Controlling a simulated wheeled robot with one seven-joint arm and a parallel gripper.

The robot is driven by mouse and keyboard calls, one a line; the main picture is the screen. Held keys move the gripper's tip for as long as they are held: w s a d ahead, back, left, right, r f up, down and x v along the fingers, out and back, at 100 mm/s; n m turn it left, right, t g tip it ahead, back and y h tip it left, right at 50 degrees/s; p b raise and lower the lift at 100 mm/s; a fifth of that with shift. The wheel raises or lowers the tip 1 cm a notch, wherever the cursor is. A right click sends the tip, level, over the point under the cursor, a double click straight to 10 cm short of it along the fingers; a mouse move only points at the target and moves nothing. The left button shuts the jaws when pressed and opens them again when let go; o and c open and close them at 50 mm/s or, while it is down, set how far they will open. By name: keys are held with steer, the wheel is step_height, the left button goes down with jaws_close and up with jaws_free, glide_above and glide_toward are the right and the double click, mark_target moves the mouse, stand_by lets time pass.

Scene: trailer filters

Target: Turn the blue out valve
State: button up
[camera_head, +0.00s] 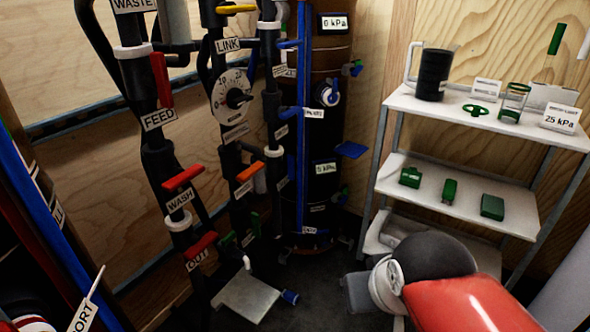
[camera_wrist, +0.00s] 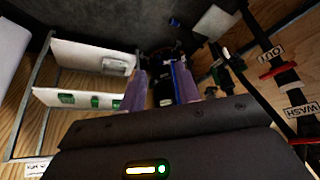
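Several blue valve handles show on and around the dark column in the head view. One flat blue handle (camera_head: 350,150) sticks out at the column's right side, and a smaller blue one (camera_head: 289,44) is higher on the left. I cannot read which is marked out; a readable OUT label (camera_head: 197,258) is by a red handle (camera_head: 200,245) on the left pipe. My gripper (camera_wrist: 161,90) shows in the wrist view with its two purplish fingers apart and nothing held. The dark column (camera_wrist: 165,92) appears upside down beyond and between the fingers. The fingers are not clear in the head view.
A white shelf unit (camera_head: 455,190) with green parts and a black cylinder (camera_head: 433,75) stands right of the column. Black pipes with red and orange handles (camera_head: 250,172) stand left. A grey plate (camera_head: 246,296) juts out low at the front.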

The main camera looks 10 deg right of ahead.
steer(key=shift+w, duration=0.1)
steer(key=n+t+y+b, duration=0.3)
steer(key=n+y+b, duration=0.7)
steer(key=y, duration=0.1)
glide_above(292, 180)
steer(key=s+d, duration=0.4)
steer(key=d, duration=0.2)
step_height(292, 180, down, 4)
steer(key=x, duration=0.8)
steer(key=shift+f+p, duration=0.15)
steer(key=shift+p, duration=0.25)
jaws_close()
